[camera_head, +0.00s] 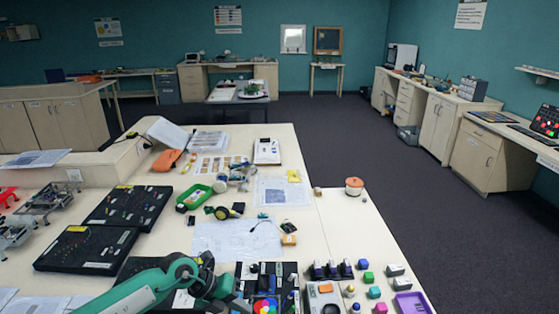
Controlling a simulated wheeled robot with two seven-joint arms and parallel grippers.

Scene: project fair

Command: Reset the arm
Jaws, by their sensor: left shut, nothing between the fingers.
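My left arm (150,290), green with dark joints, comes in from the bottom left and bends over the near part of the cream table (350,215). My left gripper (236,301) is at its end, low in the picture, shut and empty. It is beside a dark tray of small parts (287,277), and its fingertips are small and partly hidden against the dark items. My right arm and gripper are not in view.
Dark component boards (88,248) lie at left. Small blocks, a purple tray (412,303) and a grey device (323,298) sit near the front right. Open floor (385,185) is to the right.

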